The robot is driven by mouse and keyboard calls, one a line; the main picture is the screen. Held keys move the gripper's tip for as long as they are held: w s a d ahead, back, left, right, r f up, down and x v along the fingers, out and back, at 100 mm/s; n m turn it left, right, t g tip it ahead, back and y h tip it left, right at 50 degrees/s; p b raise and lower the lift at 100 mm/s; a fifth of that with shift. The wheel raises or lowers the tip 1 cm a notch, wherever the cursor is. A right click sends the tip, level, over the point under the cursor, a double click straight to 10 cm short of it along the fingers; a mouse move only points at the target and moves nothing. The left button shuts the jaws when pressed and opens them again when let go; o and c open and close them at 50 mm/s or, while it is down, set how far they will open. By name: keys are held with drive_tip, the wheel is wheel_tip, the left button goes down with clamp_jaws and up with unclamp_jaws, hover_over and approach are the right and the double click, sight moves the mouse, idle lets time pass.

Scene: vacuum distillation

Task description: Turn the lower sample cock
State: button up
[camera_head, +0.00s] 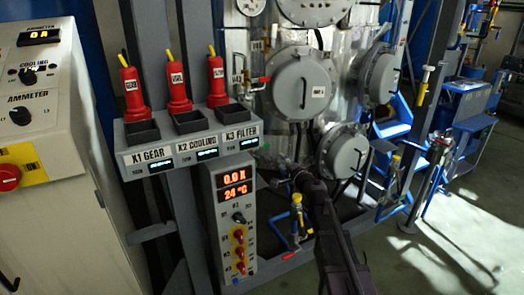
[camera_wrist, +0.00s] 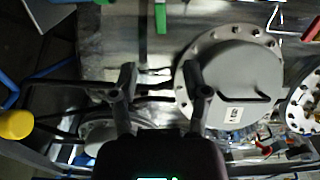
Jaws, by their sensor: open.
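Small handled fittings sit on the left side of the silver vessel. A green handle (camera_wrist: 160,16) shows at the top of the wrist view, and a red handle (camera_head: 257,79) sits higher on the vessel in the head view. No label shows which one is the lower sample cock; the green one is the lower of the two. My gripper (camera_wrist: 164,84) is open, with its two fingers apart and thin dark pipes visible beyond the gap. In the head view my gripper (camera_head: 290,168) is at the vessel's lower left, partly blurred into dark pipework. The green handle lies apart from the fingers.
A round grey flange (camera_head: 302,83) and a lower flange (camera_head: 343,150) stand out from the vessel. A yellow-topped blue valve (camera_head: 297,200) is just below my gripper. A grey control box (camera_head: 235,215) stands left. Open floor (camera_head: 450,235) lies right.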

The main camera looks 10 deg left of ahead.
sight(265, 146)
drive_tip(key=shift+w, duration=0.2)
idle(0.3)
drive_tip(key=x, duration=1.3)
drive_tip(key=shift+w+a, duration=0.1)
drive_tip(key=shift+w, duration=0.2)
clamp_jaws()
